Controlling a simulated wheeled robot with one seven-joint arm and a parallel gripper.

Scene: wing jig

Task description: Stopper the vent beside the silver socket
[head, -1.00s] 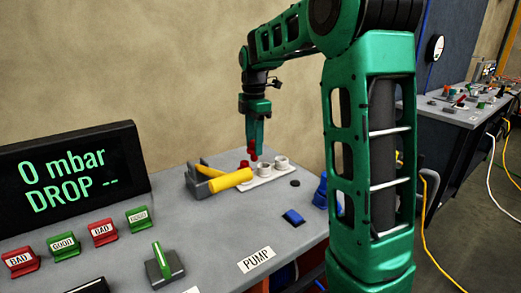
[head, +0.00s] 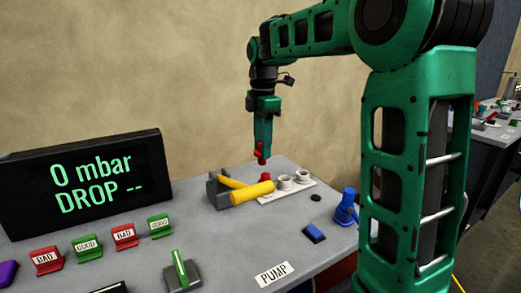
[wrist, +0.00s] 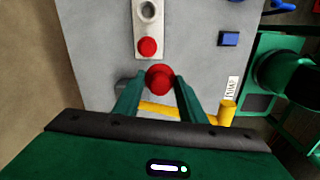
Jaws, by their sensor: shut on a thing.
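My gripper (head: 262,144) is shut on a red stopper (head: 261,156), held upright above the left end of a pale plate (head: 267,199). The held stopper (wrist: 159,79) shows between the fingers in the wrist view. The plate (wrist: 140,30) carries a second red stopper (head: 265,178) at its near-left end, also seen in the wrist view (wrist: 147,47). I cannot tell which is silver. The held stopper is apart from the plate.
A grey block (head: 217,191) with a yellow handle (head: 252,192) stands just left of the plate. A blue switch (head: 313,232), a black disc (head: 316,198) and a blue knob (head: 346,205) lie to the right. The display (head: 85,183) reads 0 mbar, DROP --.

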